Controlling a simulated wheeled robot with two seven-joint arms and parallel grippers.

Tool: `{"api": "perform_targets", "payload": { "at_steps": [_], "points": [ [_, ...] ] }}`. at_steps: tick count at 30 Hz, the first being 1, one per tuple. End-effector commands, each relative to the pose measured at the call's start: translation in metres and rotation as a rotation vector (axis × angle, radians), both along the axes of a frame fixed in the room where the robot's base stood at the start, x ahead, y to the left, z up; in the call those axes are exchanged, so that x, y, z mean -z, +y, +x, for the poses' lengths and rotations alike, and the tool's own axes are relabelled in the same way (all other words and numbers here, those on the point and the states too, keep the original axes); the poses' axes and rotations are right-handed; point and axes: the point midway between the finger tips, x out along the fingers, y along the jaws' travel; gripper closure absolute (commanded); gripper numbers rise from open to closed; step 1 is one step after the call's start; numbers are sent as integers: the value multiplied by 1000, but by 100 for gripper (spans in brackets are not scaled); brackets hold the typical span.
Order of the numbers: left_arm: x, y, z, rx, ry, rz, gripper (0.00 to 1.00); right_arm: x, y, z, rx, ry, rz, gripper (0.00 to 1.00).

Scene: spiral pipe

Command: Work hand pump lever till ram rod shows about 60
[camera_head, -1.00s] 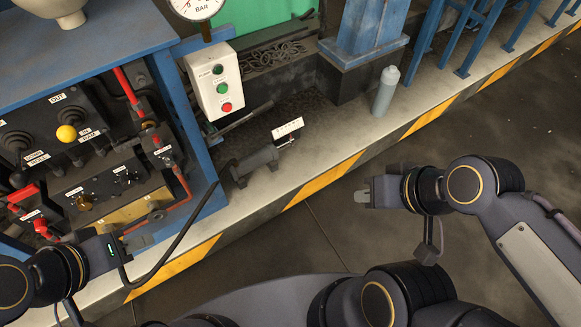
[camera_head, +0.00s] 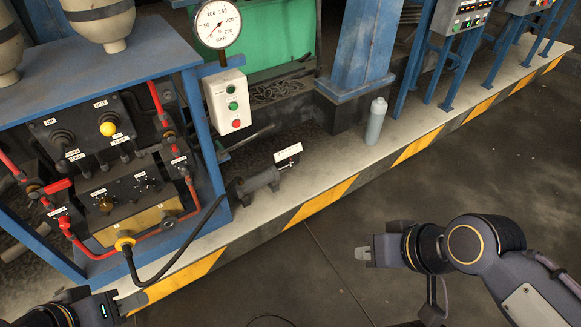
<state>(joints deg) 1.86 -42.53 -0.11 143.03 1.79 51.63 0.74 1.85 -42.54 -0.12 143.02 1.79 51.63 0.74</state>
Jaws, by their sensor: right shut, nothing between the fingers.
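The dark ram cylinder (camera_head: 260,180) lies on the concrete ledge right of the blue bench, with a small white scale plate (camera_head: 288,153) at its far end. The rod reading is too small to make out. A black hose (camera_head: 180,252) curves beside the bench to a yellow fitting (camera_head: 124,243). My right gripper (camera_head: 366,253) is shut and empty over the floor.
A pressure gauge (camera_head: 218,24) stands above a white button box (camera_head: 228,103). A grey bottle (camera_head: 376,121) stands on the ledge by a blue column (camera_head: 360,45). Red pipes and handles (camera_head: 50,188) crowd the bench front. The floor at right is clear.

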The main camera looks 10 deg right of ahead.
Motion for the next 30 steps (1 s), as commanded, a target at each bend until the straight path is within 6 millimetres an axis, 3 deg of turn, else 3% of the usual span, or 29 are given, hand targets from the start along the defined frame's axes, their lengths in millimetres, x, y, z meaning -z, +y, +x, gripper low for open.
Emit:
{"api": "perform_targets", "payload": {
  "at_steps": [30],
  "points": [
    [47,0,0,0,0,0,64,53,0,0,0,-1,0,100]
  ]
}}
